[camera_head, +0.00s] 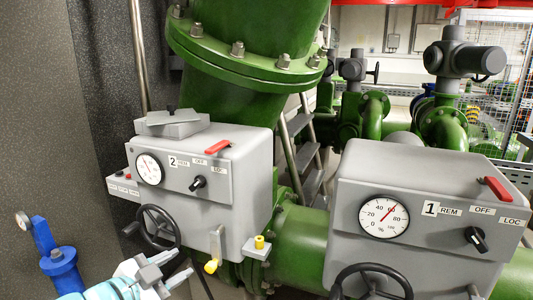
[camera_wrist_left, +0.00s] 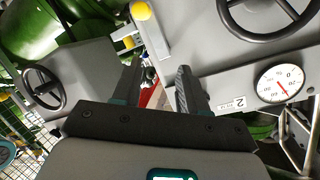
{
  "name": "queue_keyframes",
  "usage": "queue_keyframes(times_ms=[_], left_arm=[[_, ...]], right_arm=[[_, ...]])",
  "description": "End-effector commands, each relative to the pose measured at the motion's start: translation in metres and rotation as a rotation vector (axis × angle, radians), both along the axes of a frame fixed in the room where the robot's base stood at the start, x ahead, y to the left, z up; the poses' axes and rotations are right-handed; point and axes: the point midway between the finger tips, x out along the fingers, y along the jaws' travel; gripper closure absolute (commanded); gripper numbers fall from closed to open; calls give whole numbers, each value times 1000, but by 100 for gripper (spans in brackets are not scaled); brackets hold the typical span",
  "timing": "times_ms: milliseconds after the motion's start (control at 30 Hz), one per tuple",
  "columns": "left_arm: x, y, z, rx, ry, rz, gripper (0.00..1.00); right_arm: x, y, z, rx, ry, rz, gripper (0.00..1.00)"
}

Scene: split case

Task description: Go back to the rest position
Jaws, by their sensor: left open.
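My left gripper (camera_head: 181,263) is at the bottom left of the head view, in front of the lower part of the grey box marked 2 (camera_head: 225,170). Its two fingers are apart with nothing between them. In the left wrist view the open fingers (camera_wrist_left: 158,80) point toward the gap between two grey boxes. A yellow-tipped lever (camera_head: 211,266) hangs from box 2 just right of the fingers, apart from them in the picture. My right gripper is not in view.
Box 2 has a black handwheel (camera_head: 160,227), a gauge and a red lever (camera_head: 204,146). A second grey box marked 1 (camera_head: 400,245) stands right. A small yellow knob (camera_head: 259,242) sits between. Green pipes (camera_head: 300,245) fill the middle; a dark panel (camera_head: 50,130) stands left.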

Motion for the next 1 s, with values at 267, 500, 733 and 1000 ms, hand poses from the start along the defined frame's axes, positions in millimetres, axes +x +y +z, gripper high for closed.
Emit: queue_keyframes(times_ms=[267,500,733,1000], left_arm=[[-48,-63,-222,-287,678,119,57],[-181,-96,-349,-429,1255,427,57],[-249,-90,-375,-484,1485,740,57],[-251,-87,-376,-497,1499,787,57]], right_arm=[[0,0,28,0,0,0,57],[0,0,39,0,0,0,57],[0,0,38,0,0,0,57],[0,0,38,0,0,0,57]])
